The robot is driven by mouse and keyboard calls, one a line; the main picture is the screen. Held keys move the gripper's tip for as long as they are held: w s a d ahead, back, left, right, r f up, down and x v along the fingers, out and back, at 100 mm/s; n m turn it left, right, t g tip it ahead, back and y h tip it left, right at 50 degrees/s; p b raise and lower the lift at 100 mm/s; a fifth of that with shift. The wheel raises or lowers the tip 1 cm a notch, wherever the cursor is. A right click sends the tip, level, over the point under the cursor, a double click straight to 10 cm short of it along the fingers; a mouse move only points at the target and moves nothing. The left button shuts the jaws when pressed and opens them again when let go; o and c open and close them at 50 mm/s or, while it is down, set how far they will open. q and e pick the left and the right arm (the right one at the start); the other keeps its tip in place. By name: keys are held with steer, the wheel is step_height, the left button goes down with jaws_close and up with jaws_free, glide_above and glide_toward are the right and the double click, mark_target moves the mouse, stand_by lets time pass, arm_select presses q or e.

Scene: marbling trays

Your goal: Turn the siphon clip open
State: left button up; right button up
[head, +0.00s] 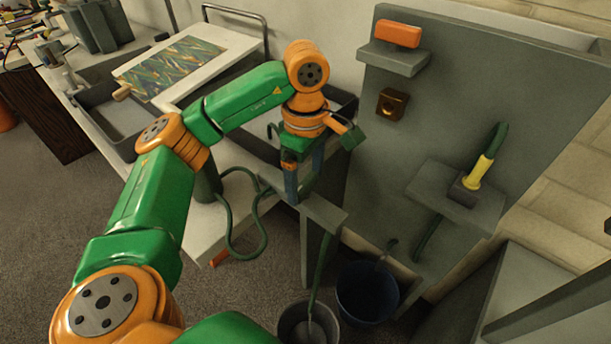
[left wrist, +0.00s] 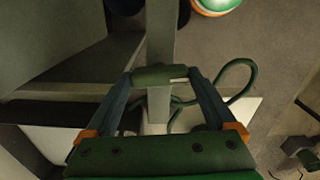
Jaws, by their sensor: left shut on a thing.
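My left gripper (head: 304,192) points down over the top of a narrow grey post (head: 322,212). In the left wrist view its two dark fingers (left wrist: 163,78) are shut on the ends of a short dark green bar (left wrist: 160,74) with a small pale mark, which looks like the siphon clip. The bar lies crosswise over the grey post. A green hose (head: 262,235) loops from the table side to the post, and a green length hangs down into a grey bucket (head: 293,325). The clip is mostly hidden in the head view. My right gripper is not in view.
A dark blue bucket (head: 367,294) stands beside the grey one. A grey upright panel (head: 440,100) rises to the right, with an orange block (head: 397,33), a brown knob (head: 391,103) and a yellow-sleeved green hose (head: 479,172). Marbled paper (head: 172,66) lies on a board at the left.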

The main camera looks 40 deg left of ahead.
mark_target(305, 181)
arm_select(q)
steer(key=shift+m, duration=0.6)
steer(key=shift+r, duration=0.1)
steer(key=o, duration=1.1)
steer(key=shift+c, duration=0.2)
step_height(305, 181, up, 7)
steer(key=p, duration=0.3)
